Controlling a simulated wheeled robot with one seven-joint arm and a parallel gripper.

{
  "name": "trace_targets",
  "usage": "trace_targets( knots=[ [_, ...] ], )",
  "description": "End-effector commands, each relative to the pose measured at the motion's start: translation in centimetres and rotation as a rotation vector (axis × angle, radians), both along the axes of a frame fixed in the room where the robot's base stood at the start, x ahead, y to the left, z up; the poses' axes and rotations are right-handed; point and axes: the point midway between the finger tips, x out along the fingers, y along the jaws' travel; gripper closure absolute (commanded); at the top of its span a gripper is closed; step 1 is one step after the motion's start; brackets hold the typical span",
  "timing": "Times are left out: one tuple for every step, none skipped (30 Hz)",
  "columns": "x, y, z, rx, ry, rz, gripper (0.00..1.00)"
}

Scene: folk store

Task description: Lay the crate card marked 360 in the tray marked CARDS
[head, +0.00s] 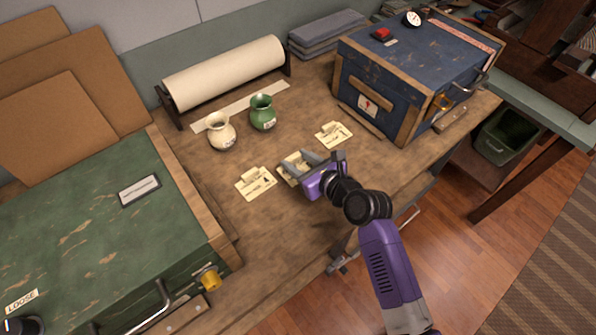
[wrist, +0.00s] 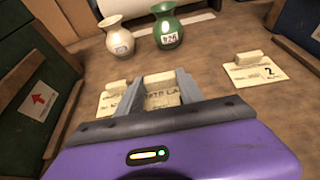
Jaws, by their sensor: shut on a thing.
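My gripper (head: 304,163) is low over the bench and shut on the pale block of the middle card (head: 292,160). In the wrist view that card (wrist: 161,100) sits between the grey fingers, its print partly hidden. I cannot tell whether it touches the bench. A second card (head: 256,183) with a pale block lies to the left. A third card (head: 333,135) lies to the right and shows a 2 in the wrist view (wrist: 252,74). I cannot read 360 on any card. No tray marked CARDS can be made out.
A cream vase (head: 221,132) and a green vase (head: 262,112) stand behind the cards, before a paper roll (head: 225,72). A green crate (head: 90,230) fills the left, near a LOOSE label (head: 22,301). A blue crate (head: 405,75) stands at the right.

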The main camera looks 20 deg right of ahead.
Motion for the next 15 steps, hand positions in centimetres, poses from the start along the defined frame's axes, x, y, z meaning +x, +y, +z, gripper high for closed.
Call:
trace_targets(
  knots=[
    [0.0, 0.0, -0.3, 0.000, 0.000, 0.000, 0.93],
    [0.0, 0.0, -0.5, 0.000, 0.000, 0.000, 0.93],
    [0.0, 0.0, -0.8, 0.000, 0.000, 0.000, 0.93],
    [0.0, 0.0, -1.2, 0.000, 0.000, 0.000, 0.93],
    [0.0, 0.0, -1.6, 0.001, 0.002, -0.001, 0.93],
    [0.0, 0.0, -2.3, 0.000, 0.002, 0.000, 0.93],
    [0.0, 0.0, -2.8, 0.000, 0.002, 0.000, 0.93],
    [0.0, 0.0, -3.3, 0.001, 0.002, -0.001, 0.93],
    [0.0, 0.0, -3.7, 0.000, 0.001, 0.000, 0.93],
    [0.0, 0.0, -4.1, 0.000, 0.001, 0.000, 0.93],
    [0.0, 0.0, -4.3, 0.001, 0.001, 0.000, 0.93],
    [0.0, 0.0, -4.5, 0.001, 0.000, 0.000, 0.93],
    [0.0, 0.0, -4.6, 0.000, -0.001, -0.001, 0.93],
    [0.0, 0.0, -4.7, -0.001, -0.001, -0.001, 0.93],
    [0.0, 0.0, -4.6, -0.001, -0.001, -0.001, 0.93]
  ],
)
